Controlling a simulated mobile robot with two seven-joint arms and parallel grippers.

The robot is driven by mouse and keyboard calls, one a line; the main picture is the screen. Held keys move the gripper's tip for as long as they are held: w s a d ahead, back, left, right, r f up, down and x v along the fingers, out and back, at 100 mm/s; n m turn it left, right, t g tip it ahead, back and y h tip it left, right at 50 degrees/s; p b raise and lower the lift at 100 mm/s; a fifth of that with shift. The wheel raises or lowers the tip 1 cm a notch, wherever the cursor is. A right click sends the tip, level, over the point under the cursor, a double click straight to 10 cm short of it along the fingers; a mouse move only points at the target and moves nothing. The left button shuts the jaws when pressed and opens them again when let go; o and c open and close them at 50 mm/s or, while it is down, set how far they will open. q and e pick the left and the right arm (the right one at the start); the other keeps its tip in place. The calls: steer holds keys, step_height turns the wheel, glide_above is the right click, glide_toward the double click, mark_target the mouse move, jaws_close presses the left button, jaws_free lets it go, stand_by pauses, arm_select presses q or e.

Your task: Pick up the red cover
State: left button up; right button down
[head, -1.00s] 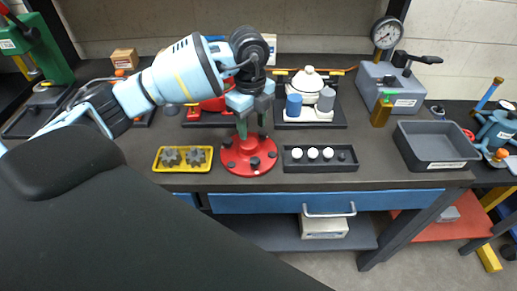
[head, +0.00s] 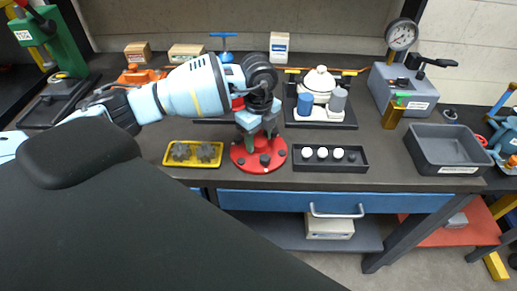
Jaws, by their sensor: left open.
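The red cover (head: 243,161) is a round red disc with several dark knobs around its rim. It lies flat on the dark workbench, between the yellow tray and the black tray. My left gripper (head: 262,137) points down over the cover's back and middle part, with its green-tipped fingers apart. The gripper hides part of the cover. I cannot tell whether the fingertips touch it. My right gripper is not in view.
The yellow tray (head: 168,160) with two dark gears is left of the cover. The black tray (head: 360,166) with white round pieces is right. A grey bin (head: 447,170) stands farther right. Behind are a white motor (head: 319,82) on a dark base and a gauge (head: 401,36).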

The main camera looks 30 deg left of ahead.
arm_select(q)
steer(key=shift+f, duration=0.6)
jaws_close()
steer(key=shift+r, duration=0.15)
steer(key=shift+r, duration=0.1)
steer(key=shift+w+r, duration=0.1)
steer(key=shift+r, duration=1.45)
steer(key=shift+s+r, duration=0.2)
steer(key=shift+s, duration=0.1)
steer(key=s+d+r+p, duration=0.1)
steer(key=s+d, duration=0.1)
steer(key=s, duration=1.3)
steer(key=shift+s+d+r, duration=0.15)
steer(key=shift+s+d, duration=0.05)
steer(key=shift+w, duration=0.1)
